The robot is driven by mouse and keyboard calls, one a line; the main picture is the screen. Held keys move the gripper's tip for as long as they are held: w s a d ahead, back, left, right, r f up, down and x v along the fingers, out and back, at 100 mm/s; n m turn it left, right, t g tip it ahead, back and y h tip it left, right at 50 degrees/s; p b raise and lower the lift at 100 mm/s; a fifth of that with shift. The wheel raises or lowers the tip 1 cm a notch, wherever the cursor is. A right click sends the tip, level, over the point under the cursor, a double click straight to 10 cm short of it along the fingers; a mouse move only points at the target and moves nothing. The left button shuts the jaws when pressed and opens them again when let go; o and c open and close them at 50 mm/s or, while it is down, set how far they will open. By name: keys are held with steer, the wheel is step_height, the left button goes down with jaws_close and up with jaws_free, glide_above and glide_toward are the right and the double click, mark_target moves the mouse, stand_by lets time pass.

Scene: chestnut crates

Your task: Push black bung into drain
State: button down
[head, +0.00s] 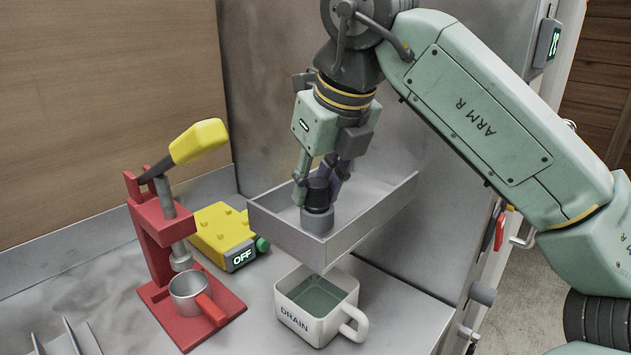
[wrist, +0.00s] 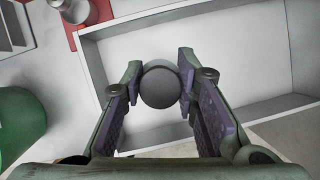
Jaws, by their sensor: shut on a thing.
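The black bung (head: 317,192) is upright between the fingers of my gripper (head: 318,181), over the grey metal basin (head: 283,232). In the wrist view the bung shows as a dark round top (wrist: 160,86) between the two purple-lined fingers, which are shut on it. A short grey cylinder (head: 317,221) shows directly below the bung; I cannot tell whether it is part of the bung or a drain collar. A white mug marked DRAIN (head: 296,318) stands below the basin with greenish liquid inside.
A red lever press (head: 150,236) with a yellow handle stands at left, a metal cup (head: 187,290) with a red handle on its base. A yellow block (head: 220,232) with an OFF display is beside it. The basin's walls (head: 372,225) rise around my gripper.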

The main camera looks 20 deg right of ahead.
steer(key=c, duration=1.2)
jaws_free()
